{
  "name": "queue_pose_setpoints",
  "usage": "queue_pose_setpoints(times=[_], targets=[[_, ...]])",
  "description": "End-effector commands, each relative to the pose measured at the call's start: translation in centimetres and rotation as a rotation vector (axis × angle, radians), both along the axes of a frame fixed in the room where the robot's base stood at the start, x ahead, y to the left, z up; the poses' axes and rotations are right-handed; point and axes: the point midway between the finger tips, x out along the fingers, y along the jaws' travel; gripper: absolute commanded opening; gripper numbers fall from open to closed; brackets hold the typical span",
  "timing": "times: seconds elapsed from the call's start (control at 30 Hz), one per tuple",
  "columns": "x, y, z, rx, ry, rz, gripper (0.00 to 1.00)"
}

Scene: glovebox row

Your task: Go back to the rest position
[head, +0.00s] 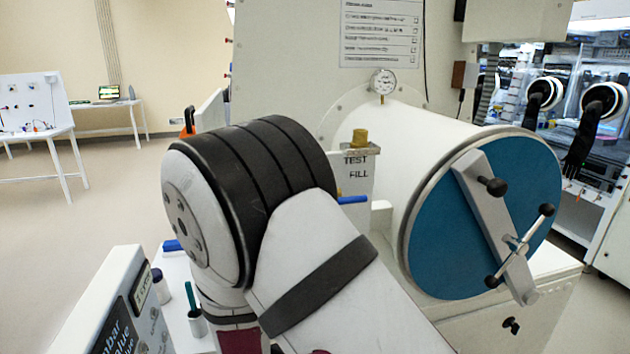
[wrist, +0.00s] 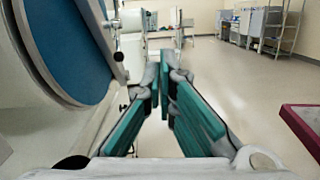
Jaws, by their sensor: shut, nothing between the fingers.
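My gripper (wrist: 166,76) shows in the wrist view with its two teal-padded fingers meeting at the tips. It is shut and empty, pointing out over open floor. The round blue door (wrist: 68,38) of the white cylindrical chamber is close on its left, apart from the fingers. In the head view my arm fills the middle and my gripper is out of sight. The same blue door (head: 440,228) is to the right of my arm there, with a grey bar and black knobs across it.
A valve panel marked TEST and FILL (head: 356,180) stands behind my arm, and a round gauge (head: 383,81) sits above the chamber. A labelled box (head: 112,310) is at lower left. White tables (head: 38,148) stand far left. A dark red edge (wrist: 305,122) is at the wrist view's right.

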Motion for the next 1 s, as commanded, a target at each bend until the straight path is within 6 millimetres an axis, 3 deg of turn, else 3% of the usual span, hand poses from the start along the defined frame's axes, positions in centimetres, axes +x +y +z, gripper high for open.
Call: queue_pose_setpoints(times=[0.3,0.5,1.0], targets=[[-3.3,-5.0,2.8,0.373,-0.151,-0.29,0.0],[-6.0,-6.9,4.1,0.652,-0.304,-0.485,0.0],[-10.2,-7.0,8.0,1.313,-0.846,-0.829,0.0]])
